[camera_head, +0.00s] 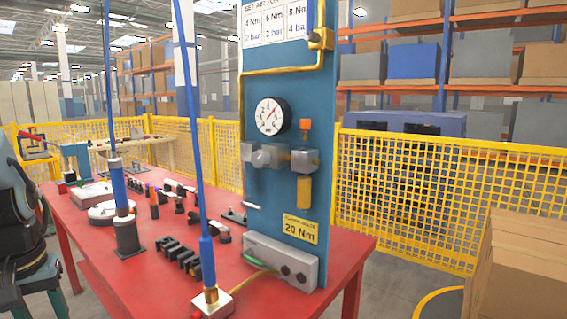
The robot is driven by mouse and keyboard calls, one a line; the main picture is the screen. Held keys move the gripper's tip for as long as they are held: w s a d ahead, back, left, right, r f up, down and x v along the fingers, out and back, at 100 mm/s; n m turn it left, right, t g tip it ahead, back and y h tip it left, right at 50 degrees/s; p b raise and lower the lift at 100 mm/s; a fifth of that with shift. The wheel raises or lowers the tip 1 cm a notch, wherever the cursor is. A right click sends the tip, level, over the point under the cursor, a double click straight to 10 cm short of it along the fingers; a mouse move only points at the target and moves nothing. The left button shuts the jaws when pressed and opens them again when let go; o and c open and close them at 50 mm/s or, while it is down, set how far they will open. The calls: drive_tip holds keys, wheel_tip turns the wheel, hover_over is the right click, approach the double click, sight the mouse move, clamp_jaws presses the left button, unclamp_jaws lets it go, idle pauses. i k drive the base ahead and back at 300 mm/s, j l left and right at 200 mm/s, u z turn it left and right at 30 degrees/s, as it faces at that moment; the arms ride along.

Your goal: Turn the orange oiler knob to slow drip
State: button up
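The orange oiler knob (305,125) sits on top of the oiler on the blue upright panel (283,88). Below it is a grey block (305,160) with a yellow-orange bowl (304,192) hanging under it. The knob is small in view, and I cannot read its setting. A round pressure gauge (270,116) is to its left, above a grey regulator with a round knob (262,158). My gripper is not in view, and nothing touches the orange knob.
The panel stands on a red table (165,283) holding black fixtures (180,258) and a grey box (280,262). A tool with a blue hose (207,262) hangs in front, left of the panel. Cardboard boxes (520,265) stand at right; yellow mesh fence (440,190) runs behind.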

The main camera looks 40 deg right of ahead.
sight(305, 123)
drive_tip(key=z, duration=1.45)
